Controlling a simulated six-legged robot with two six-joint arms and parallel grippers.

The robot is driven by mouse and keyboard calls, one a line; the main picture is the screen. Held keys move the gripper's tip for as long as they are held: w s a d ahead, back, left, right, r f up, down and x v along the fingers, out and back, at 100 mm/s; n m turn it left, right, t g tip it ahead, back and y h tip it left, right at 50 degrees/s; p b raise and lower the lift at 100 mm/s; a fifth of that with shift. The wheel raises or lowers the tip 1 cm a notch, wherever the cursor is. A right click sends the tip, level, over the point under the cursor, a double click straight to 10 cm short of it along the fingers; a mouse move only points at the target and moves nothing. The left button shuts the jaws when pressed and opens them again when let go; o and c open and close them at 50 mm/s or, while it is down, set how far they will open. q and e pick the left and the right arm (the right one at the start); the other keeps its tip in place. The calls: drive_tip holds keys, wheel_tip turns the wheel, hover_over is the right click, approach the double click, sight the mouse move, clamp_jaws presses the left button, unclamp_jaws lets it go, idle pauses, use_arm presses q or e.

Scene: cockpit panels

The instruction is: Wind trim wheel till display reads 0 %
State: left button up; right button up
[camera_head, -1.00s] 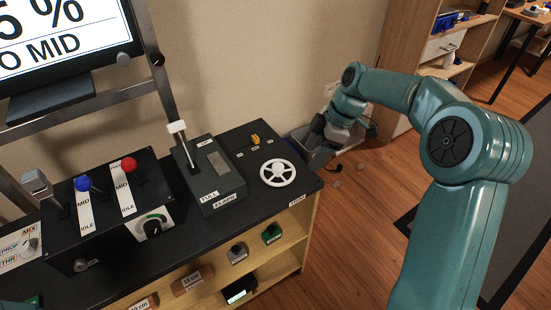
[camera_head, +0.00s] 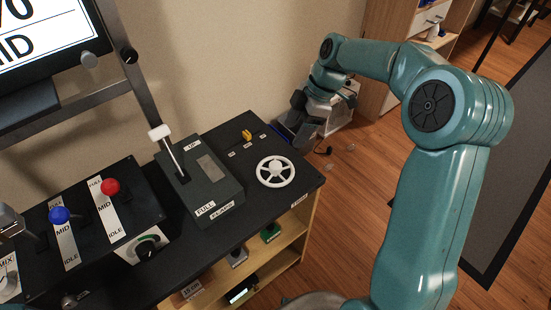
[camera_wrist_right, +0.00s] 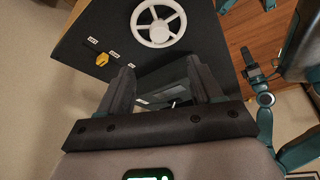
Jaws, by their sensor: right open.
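The white trim wheel (camera_head: 275,172) lies flat on the dark panel near its right end. It also shows at the top of the right wrist view (camera_wrist_right: 158,22). My right gripper (camera_head: 301,128) is open and empty, beyond and to the right of the wheel, near the panel's far right corner. Its two fingers (camera_wrist_right: 160,82) show in the wrist view, apart from the wheel. My left gripper does not show.
A flaps lever box (camera_head: 203,184) stands left of the wheel. A yellow switch (camera_head: 246,135) sits behind the wheel. Levers with a red knob (camera_head: 110,186) and a blue knob (camera_head: 59,215) stand further left. A pale crate (camera_head: 340,115) is on the floor beyond.

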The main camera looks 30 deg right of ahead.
sight(275, 165)
drive_tip(key=x, duration=1.2)
drive_tip(key=shift+w+f, duration=0.15)
drive_tip(key=shift+f, duration=0.05)
drive_tip(key=shift+a+f, duration=0.15)
drive_tip(key=shift+a, duration=0.1)
drive_tip(key=shift+f, duration=0.15)
drive_tip(key=c, duration=1.1)
